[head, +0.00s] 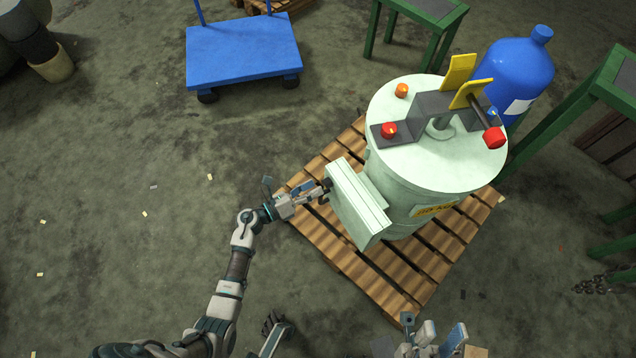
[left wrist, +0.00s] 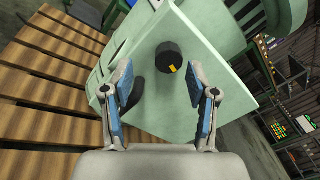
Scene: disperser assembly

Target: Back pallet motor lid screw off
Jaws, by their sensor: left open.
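A pale green drum-shaped machine (head: 412,200) stands on a wooden pallet (head: 335,240). A pale green box-shaped motor housing (head: 362,205) is on its left side. In the left wrist view the housing's flat face (left wrist: 185,110) carries a round black knob (left wrist: 169,57) with a yellow mark. My left gripper (head: 322,189) is at the housing's outer face. In the left wrist view its blue-padded fingers (left wrist: 163,95) are open, with the knob ahead of and between them, not visibly touched. My right gripper (head: 432,338) is at the bottom edge of the head view, apart from the machine.
A blue cart (head: 243,50) stands at the upper left. A blue bottle (head: 515,75) is behind the machine, beside green-framed tables (head: 415,30). The machine top carries red and orange knobs and yellow levers. The floor to the left is mostly clear.

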